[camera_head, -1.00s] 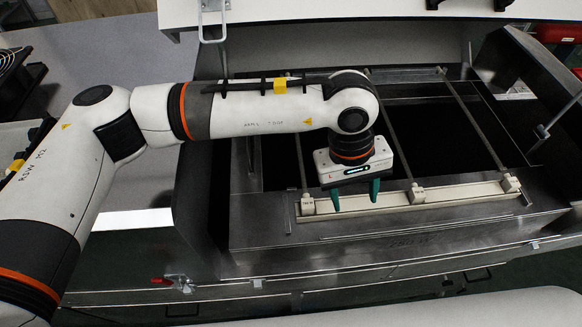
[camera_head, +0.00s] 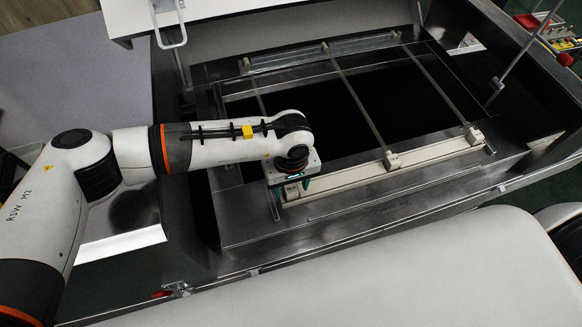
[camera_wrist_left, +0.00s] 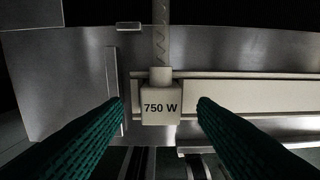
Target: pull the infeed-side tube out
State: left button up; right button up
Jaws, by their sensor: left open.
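Three thin tubes cross the dark opening of the dryer: a left one (camera_head: 256,92), a middle one (camera_head: 357,98) and a right one (camera_head: 435,83). Their near ends sit in pale blocks on a cream rail (camera_head: 430,153). My left gripper (camera_head: 290,191) is open over the near end of the left tube and hides much of that end. In the left wrist view, the end block (camera_wrist_left: 161,106), marked "750 W", lies between the two green fingers, with a gap on each side. The tube (camera_wrist_left: 161,45) runs away from it. My right gripper is not in view.
A metal frame (camera_head: 250,228) surrounds the opening. An upright rod (camera_head: 515,55) stands at the right. A white panel with a handle (camera_head: 170,25) is at the upper left. A control box with a red button (camera_head: 566,59) is at the far right.

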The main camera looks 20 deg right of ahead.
pick_arm(q)
jog(key=shift+f, duration=0.7)
grip_shut()
jog(key=shift+r, duration=0.8)
dwell(0.7)
jog(key=shift+r, duration=0.85)
jog(key=shift+r, duration=0.1)
jog(key=shift+r+p, duration=0.4)
jog(key=shift+r, duration=1.65)
